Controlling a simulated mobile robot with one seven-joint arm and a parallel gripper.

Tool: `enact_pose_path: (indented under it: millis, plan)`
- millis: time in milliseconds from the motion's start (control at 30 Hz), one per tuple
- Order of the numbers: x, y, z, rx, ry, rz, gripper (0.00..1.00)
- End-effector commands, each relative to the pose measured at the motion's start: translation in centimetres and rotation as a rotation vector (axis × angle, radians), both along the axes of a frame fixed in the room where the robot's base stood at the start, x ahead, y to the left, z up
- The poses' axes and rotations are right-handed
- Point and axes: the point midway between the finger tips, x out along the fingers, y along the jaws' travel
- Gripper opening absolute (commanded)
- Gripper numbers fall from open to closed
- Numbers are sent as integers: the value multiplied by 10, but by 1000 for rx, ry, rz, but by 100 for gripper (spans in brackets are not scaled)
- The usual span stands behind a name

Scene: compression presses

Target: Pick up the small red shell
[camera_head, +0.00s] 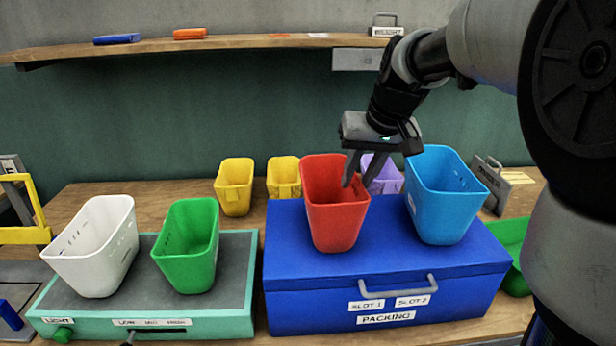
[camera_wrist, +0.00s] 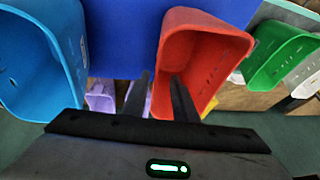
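The red shell (camera_head: 335,205) is an open, tapered bin standing upright on the blue packing box (camera_head: 390,312). It also shows in the wrist view (camera_wrist: 212,45), with its open mouth facing the camera. My gripper (camera_head: 362,180) is above the rear right of the red shell, fingers pointing down. In the wrist view my gripper (camera_wrist: 161,80) is open, its fingers apart with nothing seen between them but the shell's near edge. One finger overlaps the shell's opening and the other lies outside its wall. Whether either finger touches the shell cannot be told.
A blue bin (camera_head: 440,200) stands right of the red shell on the box. A purple bin (camera_head: 383,175) and two yellow bins (camera_head: 235,190) stand behind. Green (camera_head: 188,250) and white (camera_head: 95,250) bins stand left on a teal-edged platform. A wooden shelf (camera_head: 250,42) runs above.

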Motion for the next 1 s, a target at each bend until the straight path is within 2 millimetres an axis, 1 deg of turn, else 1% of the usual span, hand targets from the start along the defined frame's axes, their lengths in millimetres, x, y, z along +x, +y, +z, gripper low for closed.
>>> enact_pose_path:
  millis: [33,267,367,500,600,1000]
  plan:
    - [2,1,-7,1,3,1,26]
    - [7,2,-17,0,1,0,26]
    - [12,1,-28,1,4,0,26]
    - [22,1,-48,1,4,1,26]
    - [26,3,-58,1,3,1,26]
    - [27,3,-59,0,0,0,26]
